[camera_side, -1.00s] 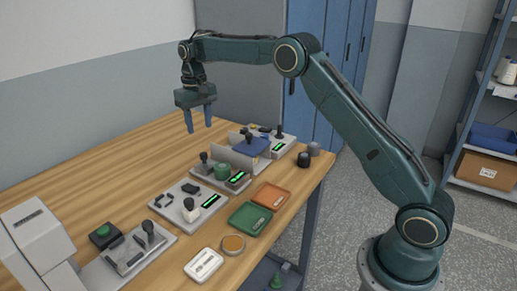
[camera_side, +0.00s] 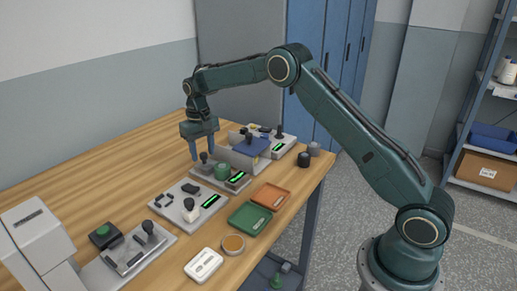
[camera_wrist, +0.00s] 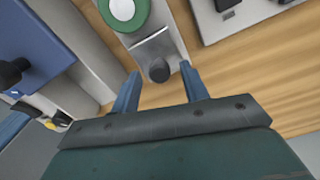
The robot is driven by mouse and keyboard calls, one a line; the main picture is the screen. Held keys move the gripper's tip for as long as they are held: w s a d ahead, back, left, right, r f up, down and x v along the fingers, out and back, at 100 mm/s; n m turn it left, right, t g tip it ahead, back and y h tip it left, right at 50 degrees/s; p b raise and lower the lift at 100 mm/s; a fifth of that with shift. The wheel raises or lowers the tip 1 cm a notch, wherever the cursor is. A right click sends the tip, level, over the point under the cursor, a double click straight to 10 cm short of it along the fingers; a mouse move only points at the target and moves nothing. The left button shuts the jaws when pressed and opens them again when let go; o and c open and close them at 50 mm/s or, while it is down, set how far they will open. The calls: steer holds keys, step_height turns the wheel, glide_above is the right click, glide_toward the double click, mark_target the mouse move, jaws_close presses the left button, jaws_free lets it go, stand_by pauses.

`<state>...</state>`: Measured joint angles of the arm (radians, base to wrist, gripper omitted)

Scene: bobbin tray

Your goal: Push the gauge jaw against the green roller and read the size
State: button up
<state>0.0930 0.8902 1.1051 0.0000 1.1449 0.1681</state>
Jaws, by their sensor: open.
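The green roller (camera_side: 222,171) stands on the grey gauge base with a lit green readout (camera_side: 237,177) beside it. In the wrist view the roller (camera_wrist: 122,9) shows at the top with a white centre. The gauge jaw's dark knob (camera_side: 204,158) stands at the base's left end, apart from the roller. My gripper (camera_side: 202,153) is open, pointing down over this end. In the wrist view its blue fingers lie on either side of the knob (camera_wrist: 159,70), with no visible contact. How far the fingertips reach down beside the knob is hard to tell.
Green (camera_side: 250,217) and orange (camera_side: 271,196) trays are at the right. The table's back left is clear.

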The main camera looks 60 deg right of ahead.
steer(key=c, duration=0.7)
steer(key=shift+s, duration=1.85)
steer(key=o, duration=0.7)
steer(key=shift+d, duration=0.1)
steer(key=shift+c, duration=0.2)
steer(key=shift+o, duration=0.2)
